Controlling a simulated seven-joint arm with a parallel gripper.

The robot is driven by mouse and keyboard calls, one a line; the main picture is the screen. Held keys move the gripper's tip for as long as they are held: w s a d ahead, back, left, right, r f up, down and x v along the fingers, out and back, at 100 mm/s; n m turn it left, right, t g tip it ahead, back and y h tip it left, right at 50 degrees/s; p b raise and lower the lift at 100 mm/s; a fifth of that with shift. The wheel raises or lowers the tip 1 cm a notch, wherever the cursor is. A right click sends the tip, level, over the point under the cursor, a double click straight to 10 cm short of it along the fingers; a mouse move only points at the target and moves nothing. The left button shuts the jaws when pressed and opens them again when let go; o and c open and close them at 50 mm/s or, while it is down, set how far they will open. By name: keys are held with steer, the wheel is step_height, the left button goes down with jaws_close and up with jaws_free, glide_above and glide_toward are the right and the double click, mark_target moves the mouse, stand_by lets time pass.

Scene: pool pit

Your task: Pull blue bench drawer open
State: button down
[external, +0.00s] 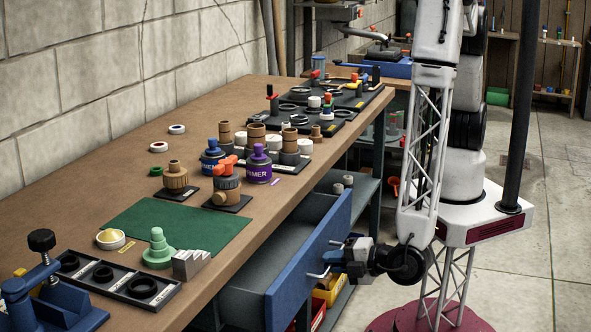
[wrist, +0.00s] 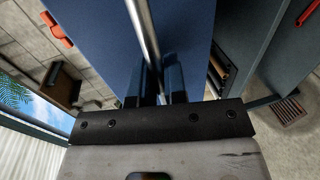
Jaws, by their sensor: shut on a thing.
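The blue bench drawer (external: 308,262) sticks out from under the workbench, and its grey inside shows behind the blue front. A metal bar handle (external: 320,273) is on that front. My gripper (external: 335,257) is at the handle. In the wrist view, the blue drawer front (wrist: 90,45) fills much of the picture. The metal handle (wrist: 143,30) runs down between the two dark fingers of my gripper (wrist: 160,85), which are shut on it. The fingertips' exact contact is partly hidden.
The wooden bench top (external: 140,200) carries a green mat (external: 180,228), primer cans (external: 258,165) and several fittings. A blue vise (external: 45,300) sits at the near left. Yellow and red bins (external: 330,290) are below the drawer. Open concrete floor (external: 545,260) lies to the right.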

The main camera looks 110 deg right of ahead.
steer(key=f+v, duration=0.2)
steer(key=v, duration=0.7)
steer(key=f+v, duration=0.2)
steer(key=v, duration=0.8)
steer(key=shift+s+a, duration=0.3)
steer(key=shift+a, duration=0.05)
steer(key=c, duration=1.2)
jaws_free()
steer(key=shift+s+a, duration=0.1)
steer(key=v, duration=0.7)
steer(key=shift+s+a, duration=0.15)
